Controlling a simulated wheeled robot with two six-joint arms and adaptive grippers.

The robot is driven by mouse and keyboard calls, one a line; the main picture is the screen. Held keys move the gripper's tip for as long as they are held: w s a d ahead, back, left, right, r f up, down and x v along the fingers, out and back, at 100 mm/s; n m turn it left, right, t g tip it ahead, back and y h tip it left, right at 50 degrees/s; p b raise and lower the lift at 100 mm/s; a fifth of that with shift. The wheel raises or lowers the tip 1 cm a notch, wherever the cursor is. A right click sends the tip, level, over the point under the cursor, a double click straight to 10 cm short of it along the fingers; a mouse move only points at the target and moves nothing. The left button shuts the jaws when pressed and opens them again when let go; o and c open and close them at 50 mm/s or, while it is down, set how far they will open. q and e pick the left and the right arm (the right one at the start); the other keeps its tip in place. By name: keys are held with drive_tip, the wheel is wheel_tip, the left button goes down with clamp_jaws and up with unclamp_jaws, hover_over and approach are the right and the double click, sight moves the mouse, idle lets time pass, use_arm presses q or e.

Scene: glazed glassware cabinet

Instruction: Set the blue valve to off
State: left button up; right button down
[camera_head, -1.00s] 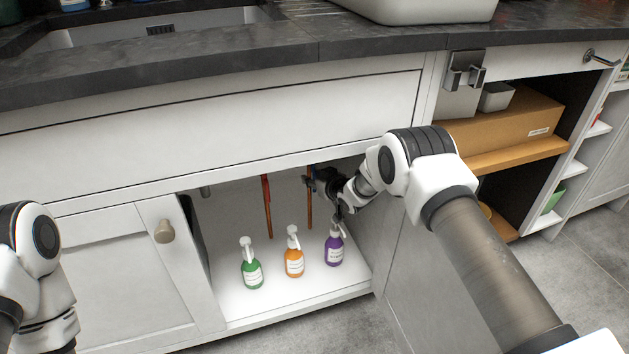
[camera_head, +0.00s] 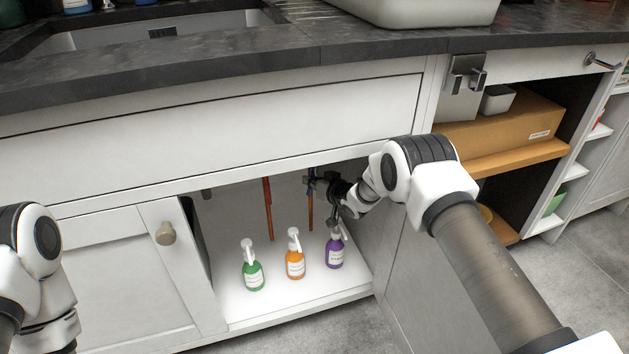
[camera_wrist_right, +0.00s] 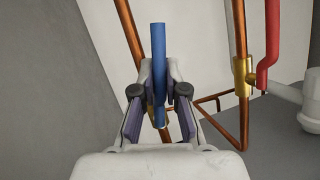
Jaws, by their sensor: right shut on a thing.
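The blue valve's handle (camera_wrist_right: 158,55) is a straight blue bar in the right wrist view, standing upright in the picture. A copper pipe (camera_wrist_right: 129,25) with a brass fitting (camera_wrist_right: 163,122) runs behind it, tilted relative to the bar. My right gripper (camera_wrist_right: 158,82) is shut on the blue handle, one finger on each side. In the head view my right gripper (camera_head: 318,183) reaches into the open cabinet under the sink, by the right copper pipe (camera_head: 310,212); the handle is hard to make out there. My left arm shows at the left edge, its gripper out of view.
A red valve handle (camera_wrist_right: 272,45) is on another pipe to the right. Green (camera_head: 253,274), orange (camera_head: 295,264) and purple (camera_head: 335,252) spray bottles stand on the cabinet floor, the purple one below my right wrist. The open cabinet door (camera_head: 400,262) is close to my right arm.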

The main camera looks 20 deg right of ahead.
drive_tip(key=m, duration=0.1)
drive_tip(key=a+m+y, duration=0.1)
drive_tip(key=shift+a+r+m+t+y, duration=0.2)
drive_tip(key=shift+r+m+t+y, duration=0.05)
drive_tip(key=shift+m+t+y, duration=0.05)
drive_tip(key=shift+a+r+m+t+y+b, duration=0.45)
drive_tip(key=shift+r+m+t, duration=0.25)
drive_tip(key=shift+m, duration=0.95)
drive_tip(key=shift+a+r+m+t+y+b, duration=0.4)
drive_tip(key=shift+r+m+t, duration=0.25)
drive_tip(key=shift+m, duration=0.95)
drive_tip(key=shift+a+r+m+t+y+b, duration=0.35)
drive_tip(key=shift+r+m+t+b, duration=0.25)
drive_tip(key=shift+m, duration=1.05)
drive_tip(key=shift+r, duration=0.15)
drive_tip(key=shift+d, duration=0.1)
drive_tip(key=c, duration=1.2)
unclamp_jaws()
